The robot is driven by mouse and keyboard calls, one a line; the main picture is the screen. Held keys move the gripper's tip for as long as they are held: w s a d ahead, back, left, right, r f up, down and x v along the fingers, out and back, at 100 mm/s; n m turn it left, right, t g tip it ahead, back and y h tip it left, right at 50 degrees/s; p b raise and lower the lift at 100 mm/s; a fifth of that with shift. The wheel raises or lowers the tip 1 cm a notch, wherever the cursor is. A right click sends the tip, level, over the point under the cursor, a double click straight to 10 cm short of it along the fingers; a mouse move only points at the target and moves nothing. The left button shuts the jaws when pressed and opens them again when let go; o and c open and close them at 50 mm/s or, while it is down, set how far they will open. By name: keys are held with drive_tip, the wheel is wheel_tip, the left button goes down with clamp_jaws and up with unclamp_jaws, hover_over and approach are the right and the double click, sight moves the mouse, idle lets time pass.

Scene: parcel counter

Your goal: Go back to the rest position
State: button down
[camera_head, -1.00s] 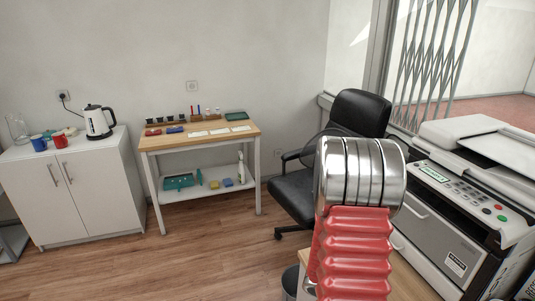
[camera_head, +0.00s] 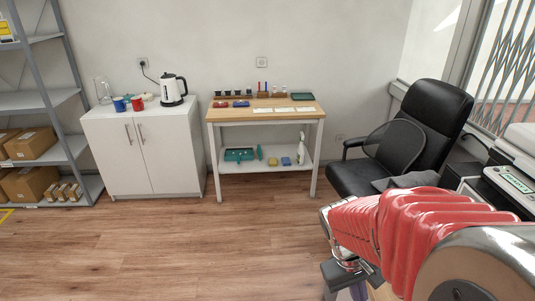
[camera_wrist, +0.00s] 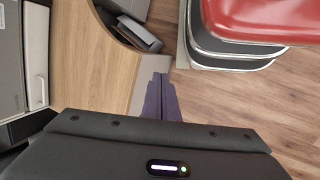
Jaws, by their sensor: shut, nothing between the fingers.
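My gripper shows in the wrist view (camera_wrist: 160,80) as two dark purple fingers pressed together, with nothing between them. They point away from the camera over the edge of a wooden counter. In the head view my arm with its red ribbed sleeve reaches in from the lower right. Its far end is low in the picture, in front of the black chair; the fingers are mostly hidden or cut off there.
A wooden counter (camera_wrist: 62,60) lies left of the fingers in the wrist view. A black chair (camera_head: 402,140), a work table (camera_head: 225,114), a white cabinet (camera_head: 150,155) with a kettle (camera_head: 172,88) and grey shelving (camera_head: 65,95) line the back. The floor (camera_head: 170,245) at front left is clear.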

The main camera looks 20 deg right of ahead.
drive_tip(key=w+a+r+t+y, duration=0.1)
drive_tip(key=w+a+r+t, duration=0.1)
drive_tip(key=a+r+t, duration=0.2)
drive_tip(key=w+a+r+n+t+y, duration=0.1)
drive_tip(key=w+a+r+t, duration=0.1)
drive_tip(key=a+r, duration=0.9)
drive_tip(key=a+t, duration=0.1)
drive_tip(key=a, duration=0.1)
drive_tip(key=shift+w+a+n+t+y, duration=0.25)
drive_tip(key=shift+a+n+t+y, duration=0.05)
drive_tip(key=shift+a+t+y, duration=0.1)
drive_tip(key=shift+s, duration=0.15)
